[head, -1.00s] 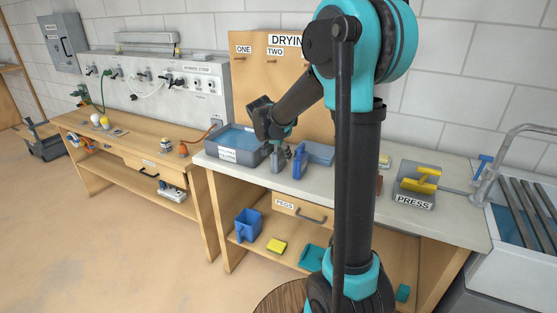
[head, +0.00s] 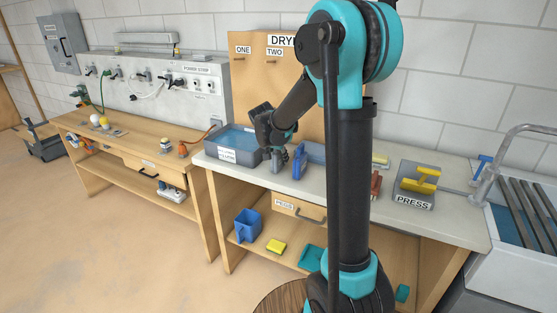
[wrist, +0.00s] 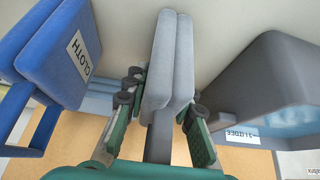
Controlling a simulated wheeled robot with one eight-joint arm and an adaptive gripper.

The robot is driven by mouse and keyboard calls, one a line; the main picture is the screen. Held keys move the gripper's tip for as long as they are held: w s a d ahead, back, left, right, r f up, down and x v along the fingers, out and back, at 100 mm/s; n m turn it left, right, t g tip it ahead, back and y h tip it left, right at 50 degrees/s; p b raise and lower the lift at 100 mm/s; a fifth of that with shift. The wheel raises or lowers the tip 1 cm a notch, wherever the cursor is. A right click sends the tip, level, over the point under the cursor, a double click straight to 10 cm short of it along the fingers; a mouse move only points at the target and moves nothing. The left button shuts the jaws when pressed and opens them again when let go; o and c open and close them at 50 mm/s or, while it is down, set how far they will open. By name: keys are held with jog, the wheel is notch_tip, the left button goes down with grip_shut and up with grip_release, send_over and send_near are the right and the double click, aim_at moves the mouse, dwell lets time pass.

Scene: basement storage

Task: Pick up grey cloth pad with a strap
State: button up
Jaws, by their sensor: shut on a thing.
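The grey cloth pad (wrist: 168,62) is upright between my gripper's green fingers in the wrist view, with a narrower grey part running down toward the palm. My gripper (wrist: 162,98) is shut on it. In the head view my gripper (head: 279,147) points down at the counter beside the water basin, and the grey pad (head: 277,161) shows small below it. I cannot tell whether the pad touches the counter.
A blue pad labelled CLOTH (wrist: 60,48) stands close on the left in the wrist view. The grey basin (head: 246,157) of water is on the other side. A press (head: 413,200) is farther right on the counter (head: 350,190).

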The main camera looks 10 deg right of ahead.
jog(key=shift+r, duration=0.1)
notch_tip(320, 180, up, 20)
dwell(0.5)
